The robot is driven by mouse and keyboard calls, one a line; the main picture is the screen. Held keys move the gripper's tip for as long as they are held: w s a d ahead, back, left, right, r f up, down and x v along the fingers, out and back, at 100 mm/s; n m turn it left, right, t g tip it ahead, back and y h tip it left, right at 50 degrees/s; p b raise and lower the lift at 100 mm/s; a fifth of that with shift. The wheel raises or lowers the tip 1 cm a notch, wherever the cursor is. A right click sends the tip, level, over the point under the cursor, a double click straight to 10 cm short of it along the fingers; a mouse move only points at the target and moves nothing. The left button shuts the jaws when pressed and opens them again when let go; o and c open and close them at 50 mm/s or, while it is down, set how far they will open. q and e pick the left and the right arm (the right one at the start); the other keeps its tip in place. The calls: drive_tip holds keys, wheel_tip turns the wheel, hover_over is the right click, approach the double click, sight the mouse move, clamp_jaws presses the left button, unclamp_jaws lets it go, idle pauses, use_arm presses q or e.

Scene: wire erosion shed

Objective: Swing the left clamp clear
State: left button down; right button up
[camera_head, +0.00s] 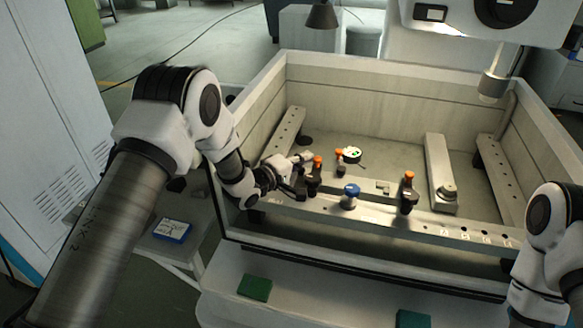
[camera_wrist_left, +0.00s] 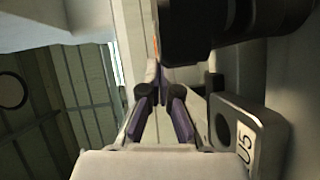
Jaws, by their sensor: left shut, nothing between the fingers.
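The left clamp (camera_head: 315,180) is a dark upright body with an orange top, standing on the front rail (camera_head: 375,207) of the tank. My left gripper (camera_head: 304,159) reaches in from the left, close beside this clamp, with its fingertips near the orange top. In the left wrist view its fingers (camera_wrist_left: 163,78) are together with nothing between them. A large dark cylindrical part (camera_wrist_left: 225,20) fills the upper right there, close to the fingertips; whether they touch it I cannot tell. My right arm shows at the right edge, but its gripper is out of view.
Another orange-topped clamp (camera_head: 408,190) stands farther right on the rail, beyond a blue knob (camera_head: 351,189). A smaller orange-topped piece (camera_head: 339,158) and a round dial (camera_head: 352,154) lie behind. The tank wall (camera_head: 265,125) rises beside my left arm. A plate marked U5 (camera_wrist_left: 272,125) is close by.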

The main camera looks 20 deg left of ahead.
use_arm(q)
drive_tip(key=shift+w+a, duration=0.1)
drive_tip(key=shift+a, duration=0.05)
drive_tip(key=shift+w+d, duration=0.1)
drive_tip(key=shift+d, duration=0.2)
drive_tip(key=shift+a, duration=0.2)
